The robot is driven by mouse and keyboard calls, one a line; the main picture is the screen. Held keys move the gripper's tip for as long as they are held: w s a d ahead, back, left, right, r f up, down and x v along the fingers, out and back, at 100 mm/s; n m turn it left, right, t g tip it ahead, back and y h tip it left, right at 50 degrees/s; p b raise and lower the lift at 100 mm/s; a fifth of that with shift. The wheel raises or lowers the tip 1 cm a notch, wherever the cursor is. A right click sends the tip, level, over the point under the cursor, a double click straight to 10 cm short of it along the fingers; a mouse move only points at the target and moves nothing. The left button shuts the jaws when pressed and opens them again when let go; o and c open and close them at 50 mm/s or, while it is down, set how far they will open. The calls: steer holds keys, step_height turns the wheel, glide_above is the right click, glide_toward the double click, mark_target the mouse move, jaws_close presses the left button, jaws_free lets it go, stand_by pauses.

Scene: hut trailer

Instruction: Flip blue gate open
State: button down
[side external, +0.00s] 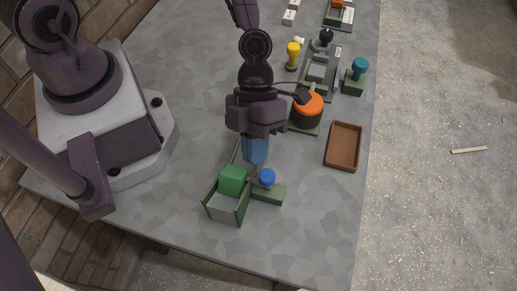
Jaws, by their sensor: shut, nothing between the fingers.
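A blue upright piece (255,152), which looks like the blue gate, shows directly below my gripper (254,137) at the back of a small green-walled tray. My gripper points down and is shut. Its fingertips are hard to make out against the blue piece, and I cannot tell whether they touch it. The green-walled tray (242,211) has a grey floor and holds a green block (233,179) at its back left. A round blue knob (267,177) stands on a green base (268,194) to the right of the tray.
An orange-topped dark drum (308,106) stands close to the right of my gripper. A brown tray (344,146) lies near the table's right edge. A yellow knob (293,55), a teal knob (359,68) and grey fixtures stand farther back. The table's front is clear.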

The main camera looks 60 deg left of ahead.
steer(key=shift+w+d, duration=0.1)
steer(key=shift+d, duration=0.4)
steer(key=w+d, duration=0.4)
steer(key=shift+d, duration=0.1)
steer(key=shift+w, duration=0.1)
steer(key=shift+a, duration=0.45)
steer(key=a, duration=0.3)
steer(key=shift+s, duration=0.35)
steer(key=v, duration=1)
steer(key=shift+a, duration=0.15)
